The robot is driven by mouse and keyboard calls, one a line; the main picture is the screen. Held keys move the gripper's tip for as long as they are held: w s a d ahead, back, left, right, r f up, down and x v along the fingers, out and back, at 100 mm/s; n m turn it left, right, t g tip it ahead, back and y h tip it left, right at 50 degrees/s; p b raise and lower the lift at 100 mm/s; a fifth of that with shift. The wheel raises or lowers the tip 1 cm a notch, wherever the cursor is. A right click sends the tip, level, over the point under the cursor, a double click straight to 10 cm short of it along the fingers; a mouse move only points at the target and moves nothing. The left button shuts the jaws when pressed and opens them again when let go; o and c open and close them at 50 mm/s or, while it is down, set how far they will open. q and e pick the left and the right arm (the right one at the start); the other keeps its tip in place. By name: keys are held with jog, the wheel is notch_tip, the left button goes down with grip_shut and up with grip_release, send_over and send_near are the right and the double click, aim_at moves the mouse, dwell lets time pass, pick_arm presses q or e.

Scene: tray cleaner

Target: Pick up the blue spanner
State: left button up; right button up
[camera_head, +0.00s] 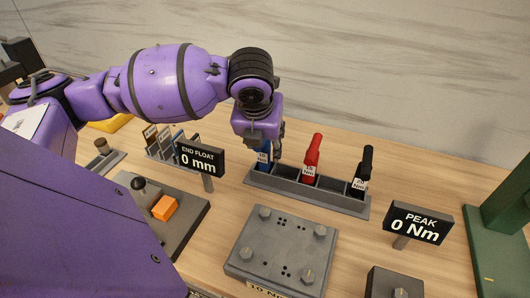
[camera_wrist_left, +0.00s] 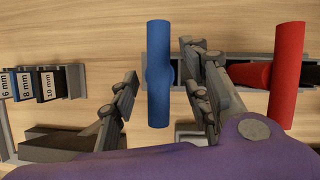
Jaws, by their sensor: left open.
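The blue spanner (camera_head: 263,158) stands upright in the left slot of a grey rack (camera_head: 280,190), its upper part hidden by my left gripper (camera_head: 265,143). In the left wrist view, the blue spanner (camera_wrist_left: 158,90) lies between the two spread fingers of my left gripper (camera_wrist_left: 160,76). The gap is wider than the handle, and bare table shows between the left finger and the handle. The right finger is close to the handle; I cannot tell whether it touches. My right gripper is not in view.
A red spanner (camera_head: 312,158) and a black spanner (camera_head: 363,168) stand in the same rack. The red one (camera_wrist_left: 285,75) is close beyond my right finger. A bolted plate (camera_head: 280,251) is in front, the float sign (camera_head: 200,158) left, and the peak sign (camera_head: 417,223) right.

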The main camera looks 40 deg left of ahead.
pick_arm(q)
jog(key=shift+x, duration=1)
jog(key=shift+a+r, duration=0.1)
grip_shut()
